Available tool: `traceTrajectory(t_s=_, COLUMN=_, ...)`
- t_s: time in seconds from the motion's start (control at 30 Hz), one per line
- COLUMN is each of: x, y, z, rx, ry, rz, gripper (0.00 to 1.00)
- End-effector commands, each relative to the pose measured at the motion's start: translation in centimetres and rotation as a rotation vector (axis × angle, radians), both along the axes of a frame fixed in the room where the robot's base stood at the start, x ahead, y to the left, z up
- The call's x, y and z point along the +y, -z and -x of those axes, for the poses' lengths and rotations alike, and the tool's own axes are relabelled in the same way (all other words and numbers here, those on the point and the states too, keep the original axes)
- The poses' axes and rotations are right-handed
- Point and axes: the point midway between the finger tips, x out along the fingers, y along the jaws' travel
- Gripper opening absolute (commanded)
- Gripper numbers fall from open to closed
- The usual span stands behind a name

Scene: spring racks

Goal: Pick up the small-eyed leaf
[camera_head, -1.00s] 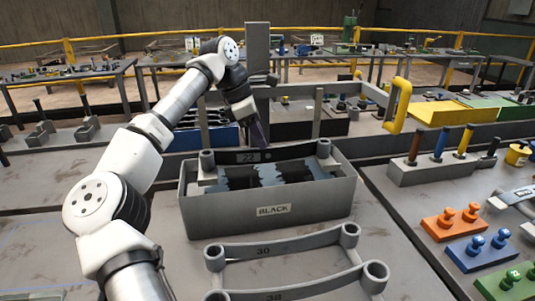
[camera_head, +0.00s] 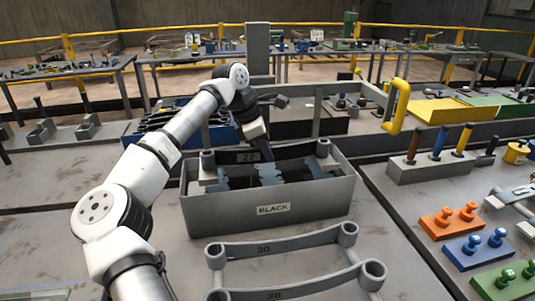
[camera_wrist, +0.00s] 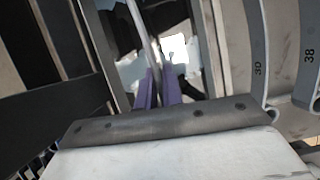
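My gripper (camera_head: 267,156) points down at the middle of this leaf. In the wrist view its two purple fingers (camera_wrist: 158,80) stand slightly apart, with the leaf's thin edge (camera_wrist: 146,35) running between their tips. Whether they touch it is hard to see. Two other grey leaves, marked 30 (camera_head: 285,246) and 38 (camera_head: 310,290), lie in front of the bin.
Jagged dark blue-grey pieces (camera_head: 240,176) sit inside the bin. To the right are a block with coloured pegs (camera_head: 432,170), an orange block (camera_head: 453,218) and a blue block (camera_head: 480,248). A yellow handle (camera_head: 397,105) stands behind. The bench left of the bin is mostly clear.

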Motion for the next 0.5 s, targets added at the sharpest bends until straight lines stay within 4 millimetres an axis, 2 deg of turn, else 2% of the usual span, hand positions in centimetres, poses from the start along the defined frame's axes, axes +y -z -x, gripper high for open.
traceTrajectory(t_s=0.5, x=-0.06, y=-0.66, z=-0.01, rx=-0.004, ry=0.001, rz=0.001, gripper=0.0)
